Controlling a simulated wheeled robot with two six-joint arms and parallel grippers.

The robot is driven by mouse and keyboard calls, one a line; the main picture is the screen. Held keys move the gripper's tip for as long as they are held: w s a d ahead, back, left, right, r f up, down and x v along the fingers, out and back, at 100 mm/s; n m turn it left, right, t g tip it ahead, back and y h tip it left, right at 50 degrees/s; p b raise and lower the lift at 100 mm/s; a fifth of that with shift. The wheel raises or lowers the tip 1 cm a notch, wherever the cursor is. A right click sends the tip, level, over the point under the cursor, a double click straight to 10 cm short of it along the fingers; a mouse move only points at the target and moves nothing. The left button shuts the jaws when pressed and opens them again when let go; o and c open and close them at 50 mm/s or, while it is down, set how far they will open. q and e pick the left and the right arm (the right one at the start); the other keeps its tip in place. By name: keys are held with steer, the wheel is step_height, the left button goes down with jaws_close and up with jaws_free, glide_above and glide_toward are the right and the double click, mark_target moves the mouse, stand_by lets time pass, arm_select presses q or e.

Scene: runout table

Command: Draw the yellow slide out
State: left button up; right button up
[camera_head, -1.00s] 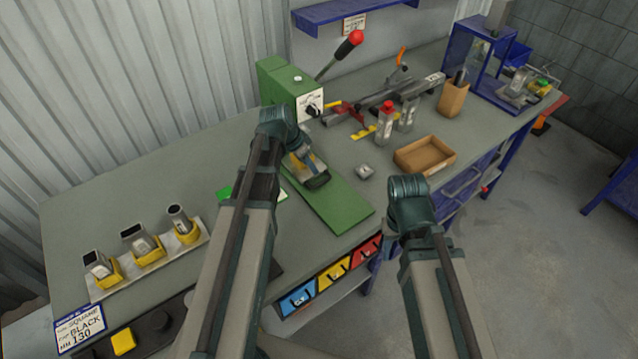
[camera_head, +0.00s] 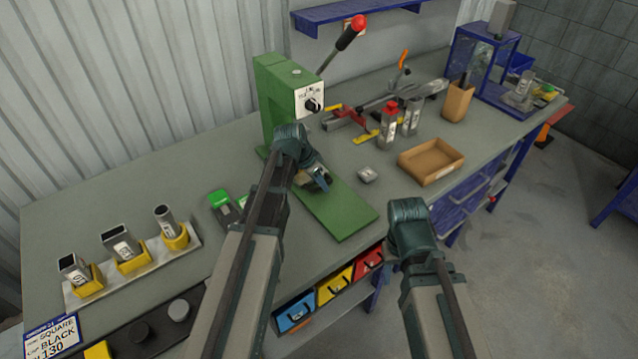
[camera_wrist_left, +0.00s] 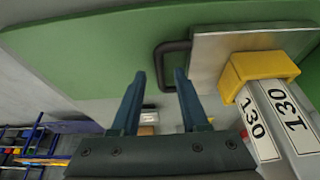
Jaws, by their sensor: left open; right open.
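In the left wrist view, a grey metal slide plate (camera_wrist_left: 222,50) lies on the green press bed (camera_wrist_left: 110,45). It carries a yellow holder (camera_wrist_left: 255,72) with a part labelled 130 (camera_wrist_left: 268,125). A dark bar handle (camera_wrist_left: 160,62) sticks out at the plate's end. My left gripper (camera_wrist_left: 160,75) is open and empty, its fingertips close to this handle; I cannot tell whether they touch it. In the head view my left gripper (camera_head: 322,182) is over the green press bed (camera_head: 345,215), and my arm hides much of the slide. My right gripper is hidden behind its wrist.
The green press (camera_head: 275,95) stands behind, with a red-knobbed lever (camera_head: 348,35). A cardboard tray (camera_head: 430,160), bottles (camera_head: 388,125) and a small metal block (camera_head: 368,174) lie to the right. A rack (camera_head: 140,265) with yellow holders is at left. Small coloured drawers (camera_head: 333,287) hang under the table edge.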

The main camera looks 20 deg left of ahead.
arm_select(q)
jaws_close()
stand_by(1.3)
